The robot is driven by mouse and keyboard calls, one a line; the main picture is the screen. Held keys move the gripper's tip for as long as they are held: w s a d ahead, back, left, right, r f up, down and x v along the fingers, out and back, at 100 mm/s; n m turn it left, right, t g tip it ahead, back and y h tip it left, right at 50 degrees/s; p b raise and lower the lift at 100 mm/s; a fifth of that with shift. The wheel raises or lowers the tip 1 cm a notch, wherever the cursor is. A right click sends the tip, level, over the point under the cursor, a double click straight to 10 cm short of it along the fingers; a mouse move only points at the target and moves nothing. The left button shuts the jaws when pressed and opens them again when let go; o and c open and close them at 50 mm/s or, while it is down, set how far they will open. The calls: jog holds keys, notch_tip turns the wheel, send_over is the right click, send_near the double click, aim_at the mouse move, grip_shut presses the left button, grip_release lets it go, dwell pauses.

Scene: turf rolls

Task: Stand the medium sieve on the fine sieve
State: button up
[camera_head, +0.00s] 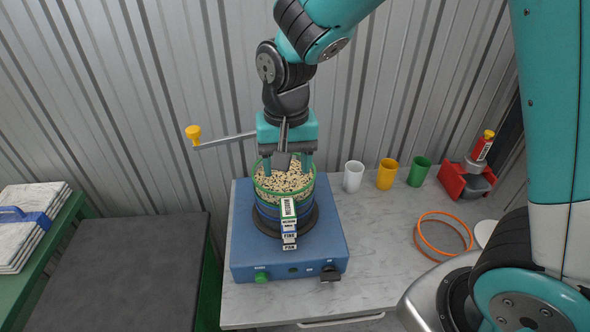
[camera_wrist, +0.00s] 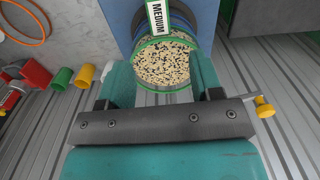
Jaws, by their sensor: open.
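The medium sieve (camera_head: 268,193) has a green rim, holds speckled grain and carries a MEDIUM tag. It also shows in the wrist view (camera_wrist: 140,83). It appears upright on the blue-banded fine sieve (camera_head: 264,212), whose FINE tag is just below the MEDIUM tag. A PAN tag shows lowest, above the blue shaker base (camera_head: 334,229). My gripper (camera_head: 287,166) is open over the medium sieve, its fingers at opposite sides of the far part of the rim. In the wrist view (camera_wrist: 163,64), grain shows between the fingers. I cannot tell whether they touch the rim.
A rod with a yellow knob (camera_head: 193,133) sticks out left behind my gripper. White (camera_head: 353,177), yellow (camera_head: 387,174) and green (camera_head: 419,171) cups stand right, with an orange ring (camera_head: 443,254) and a red holder (camera_head: 465,181). The marble table (camera_head: 385,235) is clear between.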

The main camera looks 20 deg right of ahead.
jog(key=s+a+r+n+y, duration=0.1)
jog(key=s+r+n, duration=0.3)
jog(key=s, duration=0.4)
jog(key=s+a+r+n+y, duration=0.1)
jog(key=s+r+n+y, duration=0.2)
jog(key=s, duration=0.6)
notch_tip(320, 180, up, 2)
jog(key=n, duration=0.3)
jog(key=shift+s+r, duration=0.2)
jog(key=shift+a, duration=0.1)
